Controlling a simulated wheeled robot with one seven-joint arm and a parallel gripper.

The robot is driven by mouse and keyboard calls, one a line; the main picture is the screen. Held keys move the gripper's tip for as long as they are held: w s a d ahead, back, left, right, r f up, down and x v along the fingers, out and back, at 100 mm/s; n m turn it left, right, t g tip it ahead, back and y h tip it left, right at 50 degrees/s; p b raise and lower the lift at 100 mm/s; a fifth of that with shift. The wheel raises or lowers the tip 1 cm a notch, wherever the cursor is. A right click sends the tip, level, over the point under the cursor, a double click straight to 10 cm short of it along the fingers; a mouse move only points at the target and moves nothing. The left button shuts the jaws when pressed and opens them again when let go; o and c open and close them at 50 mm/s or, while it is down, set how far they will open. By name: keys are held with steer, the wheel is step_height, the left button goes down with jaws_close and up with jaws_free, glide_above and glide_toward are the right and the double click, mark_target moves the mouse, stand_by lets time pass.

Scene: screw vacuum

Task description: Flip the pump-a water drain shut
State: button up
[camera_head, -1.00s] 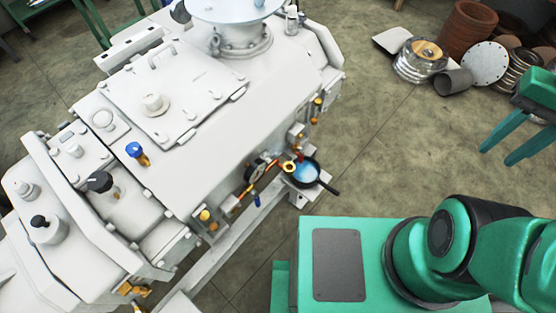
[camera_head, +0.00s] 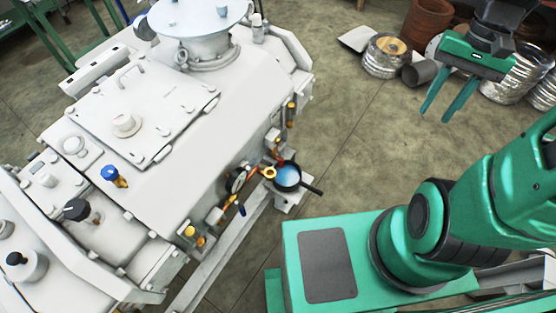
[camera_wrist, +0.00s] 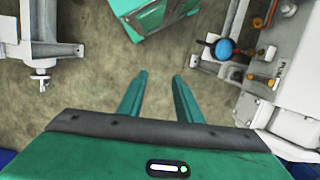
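The white screw vacuum pump (camera_head: 180,140) fills the left and middle of the head view. On its near side are brass fittings, a round gauge (camera_head: 237,180), a small blue handle (camera_head: 241,210) and a yellow-orange fitting (camera_head: 269,172) beside a black pan with blue liquid (camera_head: 288,177). I cannot tell which of these is the pump-a water drain. My gripper (camera_head: 441,106) is open and empty at the upper right, well apart from the pump. In the wrist view the gripper (camera_wrist: 160,75) points at floor, with the pan (camera_wrist: 224,48) at the right.
Metal coils (camera_head: 386,55), a grey pipe (camera_head: 419,72) and brown drums (camera_head: 433,25) lie at the back right. Open floor (camera_head: 345,115) lies between the pump and my arm. Another white machine part (camera_wrist: 48,50) stands at the left in the wrist view.

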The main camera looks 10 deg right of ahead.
steer(key=w+a+f+g+y, duration=0.2)
steer(key=w+a+f, duration=0.1)
steer(key=w+f, duration=0.4)
steer(key=m+g+y, duration=0.2)
steer(key=m+y, duration=0.5)
steer(key=y, duration=0.7)
glide_toward(281, 161)
steer(key=x, duration=0.3)
steer(key=f+x, duration=0.1)
steer(key=x, duration=0.5)
steer(key=shift+w+a+f, duration=0.3)
steer(key=shift+w+a, duration=0.05)
steer(key=shift+a, duration=0.05)
